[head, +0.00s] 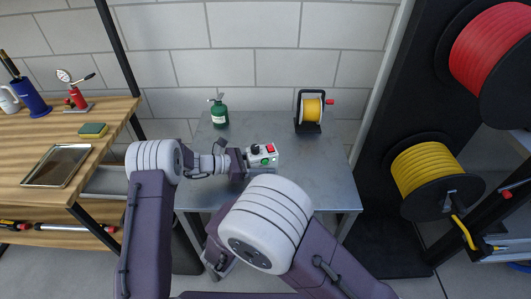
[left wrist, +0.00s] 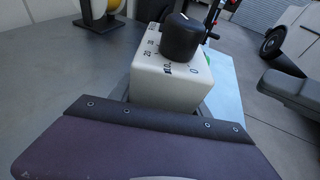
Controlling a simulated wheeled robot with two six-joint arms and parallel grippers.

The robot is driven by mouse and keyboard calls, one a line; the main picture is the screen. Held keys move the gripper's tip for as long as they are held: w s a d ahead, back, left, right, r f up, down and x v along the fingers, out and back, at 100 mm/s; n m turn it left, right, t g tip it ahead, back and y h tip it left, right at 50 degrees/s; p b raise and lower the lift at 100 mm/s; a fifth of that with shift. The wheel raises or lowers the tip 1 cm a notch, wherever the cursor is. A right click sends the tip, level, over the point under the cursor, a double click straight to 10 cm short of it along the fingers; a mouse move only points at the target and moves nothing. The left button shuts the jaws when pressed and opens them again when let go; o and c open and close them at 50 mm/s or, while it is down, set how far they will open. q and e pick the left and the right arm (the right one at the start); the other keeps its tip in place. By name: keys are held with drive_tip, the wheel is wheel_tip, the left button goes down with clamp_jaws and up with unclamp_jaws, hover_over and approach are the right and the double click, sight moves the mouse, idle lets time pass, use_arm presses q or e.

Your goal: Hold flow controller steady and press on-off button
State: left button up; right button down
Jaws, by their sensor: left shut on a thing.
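The flow controller (head: 262,158) is a small white box on the grey metal table, with a black knob, a red part and a green button on it. In the left wrist view the white box (left wrist: 172,84) shows large, with a numbered scale around its black knob (left wrist: 183,38). My left gripper (head: 241,161) is shut on the box from its left side. In the left wrist view a dark purple finger covers the lower part of the box.
A green bottle (head: 219,114) stands at the table's back left and a yellow reel (head: 311,108) at its back right. The grey table (head: 325,180) is clear to the right of the box. A wooden bench (head: 108,115) is at left; large reels hang at right.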

use_arm(q)
drive_tip(key=o, duration=1.1)
drive_tip(key=shift+c, duration=0.2)
